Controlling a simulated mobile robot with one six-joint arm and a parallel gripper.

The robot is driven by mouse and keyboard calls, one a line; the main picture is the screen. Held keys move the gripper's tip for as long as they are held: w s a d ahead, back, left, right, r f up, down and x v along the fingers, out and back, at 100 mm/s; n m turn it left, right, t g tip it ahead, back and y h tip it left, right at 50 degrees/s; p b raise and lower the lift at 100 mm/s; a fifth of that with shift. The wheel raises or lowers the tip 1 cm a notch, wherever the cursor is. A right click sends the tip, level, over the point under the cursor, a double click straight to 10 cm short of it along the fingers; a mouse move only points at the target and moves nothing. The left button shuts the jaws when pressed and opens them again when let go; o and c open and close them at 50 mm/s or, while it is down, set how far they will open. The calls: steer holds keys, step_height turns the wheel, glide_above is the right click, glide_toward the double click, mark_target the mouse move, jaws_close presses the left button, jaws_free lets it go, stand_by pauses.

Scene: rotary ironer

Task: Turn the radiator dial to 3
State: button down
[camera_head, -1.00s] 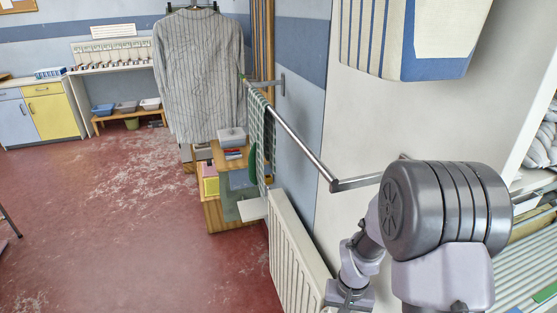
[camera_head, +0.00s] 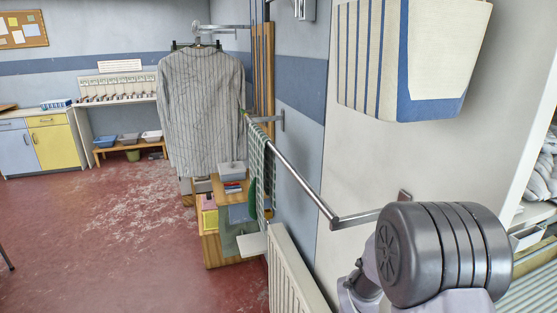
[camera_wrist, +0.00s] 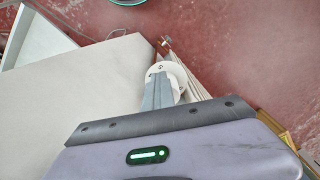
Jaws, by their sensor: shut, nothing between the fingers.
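The white radiator (camera_head: 290,278) stands low against the wall in the head view, its lower part cut off by the picture edge. In the wrist view a round white dial (camera_wrist: 178,71) with dark marks sits at the radiator's end. My gripper (camera_wrist: 160,78) is shut and empty. Its grey fingers lie in front of the dial and hide part of it. I cannot tell whether they touch it, nor read which number it is set to. The head view does not show the dial or my fingers.
A metal rail (camera_head: 300,180) with a checked green cloth (camera_head: 256,165) runs along the wall above the radiator. A striped shirt (camera_head: 200,110) hangs behind it, near a wooden shelf unit (camera_head: 222,252). A striped fabric piece (camera_head: 410,60) hangs upper right. The red floor (camera_head: 110,240) at left is clear.

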steer(key=shift+w+a, duration=0.1)
steer(key=shift+a, duration=0.25)
steer(key=shift+s+a, duration=0.1)
steer(key=shift+s, duration=0.3)
step_height(320, 180, up, 6)
steer(key=p, duration=0.4)
